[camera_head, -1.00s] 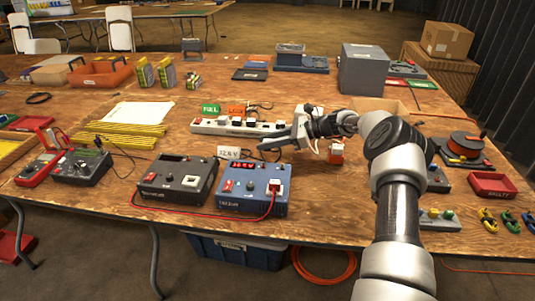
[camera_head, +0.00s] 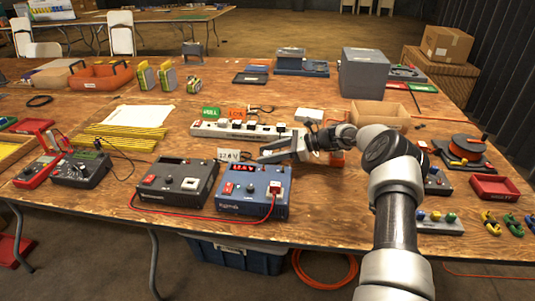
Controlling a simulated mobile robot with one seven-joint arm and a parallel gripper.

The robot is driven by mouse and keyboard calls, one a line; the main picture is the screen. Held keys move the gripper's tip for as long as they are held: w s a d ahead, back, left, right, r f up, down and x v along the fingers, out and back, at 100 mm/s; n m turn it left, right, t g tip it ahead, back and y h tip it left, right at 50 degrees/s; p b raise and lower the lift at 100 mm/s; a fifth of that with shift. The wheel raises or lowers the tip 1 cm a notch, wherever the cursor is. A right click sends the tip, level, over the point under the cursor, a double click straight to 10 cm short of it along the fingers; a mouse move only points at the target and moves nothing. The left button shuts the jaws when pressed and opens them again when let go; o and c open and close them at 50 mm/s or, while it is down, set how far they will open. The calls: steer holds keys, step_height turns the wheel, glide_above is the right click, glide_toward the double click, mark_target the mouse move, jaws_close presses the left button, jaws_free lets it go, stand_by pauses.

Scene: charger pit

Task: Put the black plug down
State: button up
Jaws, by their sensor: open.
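My gripper (camera_head: 268,151) is open just in front of the right half of the white power strip (camera_head: 215,129), low over the table, with its fingers pointing left. The small white voltage sign (camera_head: 228,154) stands just left of the fingertips. I cannot make out the black plug for certain; it is too small or hidden by my fingers. Several small plugs or adapters sit along the strip. A dark cord (camera_head: 262,108) lies behind the strip, beside the green tag (camera_head: 211,113) and orange tag (camera_head: 237,113).
A blue power unit (camera_head: 240,205) with a red display and a dark grey unit (camera_head: 165,195) stand at the front edge, joined by a red cable. A cardboard tray (camera_head: 375,113) and grey box (camera_head: 363,75) stand behind my arm.

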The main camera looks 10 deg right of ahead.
steer(key=shift+r, duration=0.2)
steer(key=p+v, duration=0.2)
steer(key=v, duration=1)
steer(key=shift+f, duration=0.1)
